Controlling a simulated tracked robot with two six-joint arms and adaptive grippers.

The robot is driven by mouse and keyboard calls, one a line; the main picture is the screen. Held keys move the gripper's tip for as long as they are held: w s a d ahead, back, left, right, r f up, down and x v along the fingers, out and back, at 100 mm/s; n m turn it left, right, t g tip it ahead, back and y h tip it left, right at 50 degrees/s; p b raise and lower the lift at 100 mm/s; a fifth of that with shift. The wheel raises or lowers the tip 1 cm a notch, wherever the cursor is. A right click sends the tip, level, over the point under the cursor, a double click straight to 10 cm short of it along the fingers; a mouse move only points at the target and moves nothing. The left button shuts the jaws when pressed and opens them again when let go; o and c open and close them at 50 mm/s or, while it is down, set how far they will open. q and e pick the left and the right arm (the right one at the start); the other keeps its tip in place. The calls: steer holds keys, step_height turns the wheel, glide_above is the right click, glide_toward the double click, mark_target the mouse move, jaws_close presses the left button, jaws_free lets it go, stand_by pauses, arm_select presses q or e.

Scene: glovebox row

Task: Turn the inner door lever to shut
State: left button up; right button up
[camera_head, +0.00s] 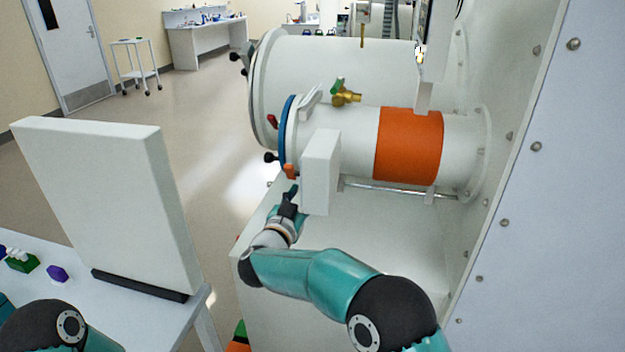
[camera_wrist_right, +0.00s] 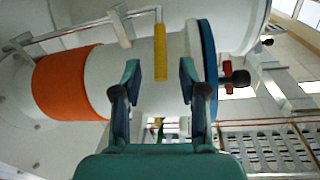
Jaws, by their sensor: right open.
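The inner door lever appears to be the yellow handle (camera_wrist_right: 161,52) in the right wrist view, at the end of a thin metal rod (camera_wrist_right: 75,33). In the head view the rod (camera_head: 390,188) runs along the small white chamber (camera_head: 345,140), and its near end is hidden behind a white box. My right gripper (camera_head: 290,195) is beside that box, below the blue-rimmed chamber end. In the wrist view the right gripper (camera_wrist_right: 160,76) is open, with the yellow handle showing between its fingers; I cannot tell whether they touch. My left gripper is out of view.
The white box (camera_head: 321,172) stands close to my right gripper. The chamber carries an orange band (camera_head: 408,145), a brass valve (camera_head: 346,97) and a blue ring (camera_head: 288,135). A larger white cylinder (camera_head: 330,60) lies behind. A white panel (camera_head: 105,200) stands on the left table.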

steer(key=shift+p+x, duration=0.6)
steer(key=shift+x, duration=2.4)
jaws_close()
